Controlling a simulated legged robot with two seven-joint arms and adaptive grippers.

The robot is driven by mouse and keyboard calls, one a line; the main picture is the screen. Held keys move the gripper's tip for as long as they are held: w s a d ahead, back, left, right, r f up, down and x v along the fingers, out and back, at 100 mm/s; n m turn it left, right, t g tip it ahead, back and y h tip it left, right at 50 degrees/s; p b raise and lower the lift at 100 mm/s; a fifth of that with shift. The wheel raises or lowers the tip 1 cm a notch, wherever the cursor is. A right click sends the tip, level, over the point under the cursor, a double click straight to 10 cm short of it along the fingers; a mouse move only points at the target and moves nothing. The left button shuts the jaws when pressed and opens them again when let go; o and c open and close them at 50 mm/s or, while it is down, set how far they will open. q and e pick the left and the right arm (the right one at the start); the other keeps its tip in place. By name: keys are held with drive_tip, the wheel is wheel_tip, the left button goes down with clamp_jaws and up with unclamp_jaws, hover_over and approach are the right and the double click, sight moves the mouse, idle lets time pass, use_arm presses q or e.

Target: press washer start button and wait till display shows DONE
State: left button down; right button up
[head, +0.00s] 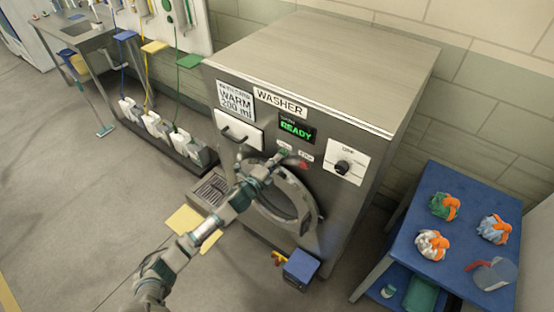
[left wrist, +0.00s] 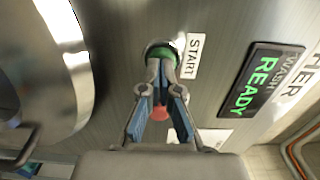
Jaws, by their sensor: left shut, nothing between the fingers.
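The grey washer (head: 300,60) stands against the wall. Its display (head: 297,130) reads READY in green, and the display also shows in the left wrist view (left wrist: 262,80). My left gripper (head: 281,156) is at the front panel, above the round door (head: 285,195). In the left wrist view my left gripper (left wrist: 162,65) is shut and empty, with its tips over the green button (left wrist: 158,49) beside the START label (left wrist: 193,56). The tips hide part of the button; I cannot tell whether they touch it. A red button (left wrist: 161,113) shows behind the fingers. My right gripper is out of view.
A dial (head: 342,167) sits right of the display and a drawer (head: 238,131) sits left. A blue table (head: 460,185) with several cloth bundles stands at right. A small blue box (head: 300,268) is on the floor below the door.

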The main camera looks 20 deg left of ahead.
use_arm(q)
drive_tip(key=shift+w, duration=0.1)
drive_tip(key=shift+w+d+r, duration=0.2)
drive_tip(key=shift+w, duration=0.4)
drive_tip(key=shift+s+r, duration=0.15)
drive_tip(key=shift+r, duration=0.05)
drive_tip(key=shift+a, duration=0.1)
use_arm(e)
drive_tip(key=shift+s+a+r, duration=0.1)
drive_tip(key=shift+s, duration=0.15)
